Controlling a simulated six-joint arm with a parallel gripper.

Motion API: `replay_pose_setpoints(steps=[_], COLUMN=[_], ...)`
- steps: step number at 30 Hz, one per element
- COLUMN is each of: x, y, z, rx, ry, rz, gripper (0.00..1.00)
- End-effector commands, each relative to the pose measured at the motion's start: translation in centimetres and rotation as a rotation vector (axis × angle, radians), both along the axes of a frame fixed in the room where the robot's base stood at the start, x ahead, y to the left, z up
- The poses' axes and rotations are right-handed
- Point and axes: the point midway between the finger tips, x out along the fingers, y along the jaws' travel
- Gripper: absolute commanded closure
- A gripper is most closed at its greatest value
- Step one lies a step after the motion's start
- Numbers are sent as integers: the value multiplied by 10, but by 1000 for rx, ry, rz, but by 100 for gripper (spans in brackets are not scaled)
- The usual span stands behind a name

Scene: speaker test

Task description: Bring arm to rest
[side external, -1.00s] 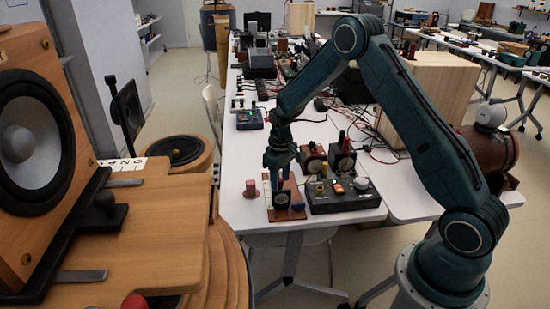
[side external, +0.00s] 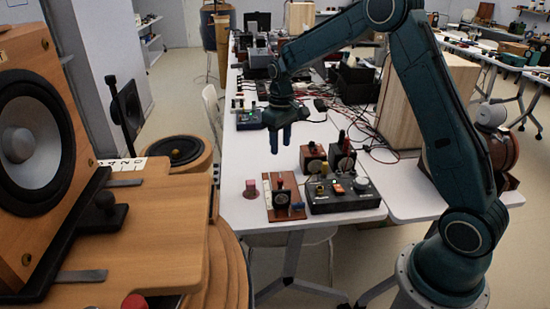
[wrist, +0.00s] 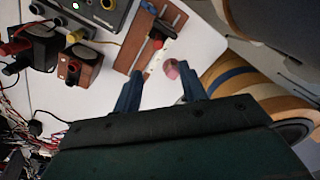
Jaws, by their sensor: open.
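My gripper (side external: 280,141) hangs above the white table, fingers pointing down, open and empty. In the wrist view my gripper (wrist: 158,78) shows its two fingers spread, with table surface between them. Below it and nearer the camera lies a brown wooden board (side external: 270,199) with a white scale strip, a dark knob and a red-topped part. The board also shows in the wrist view (wrist: 137,42), beyond the fingertips. A small pink cylinder (side external: 250,189) stands on the table left of the board, apart from the gripper.
Cables and devices crowd the table farther back. A wooden speaker cabinet (side external: 75,130) fills the left. The table's left strip (side external: 235,150) is clear.

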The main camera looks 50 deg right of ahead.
Motion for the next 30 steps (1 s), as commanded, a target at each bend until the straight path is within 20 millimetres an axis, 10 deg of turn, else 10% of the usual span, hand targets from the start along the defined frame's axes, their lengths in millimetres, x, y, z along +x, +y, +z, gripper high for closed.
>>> replay_pose_setpoints(steps=[20,30], x=[-2,-31], y=[2,24], z=[16,65], rx=[-1,-15], ry=[-6,-70], rz=[1,2], gripper=[58,58])
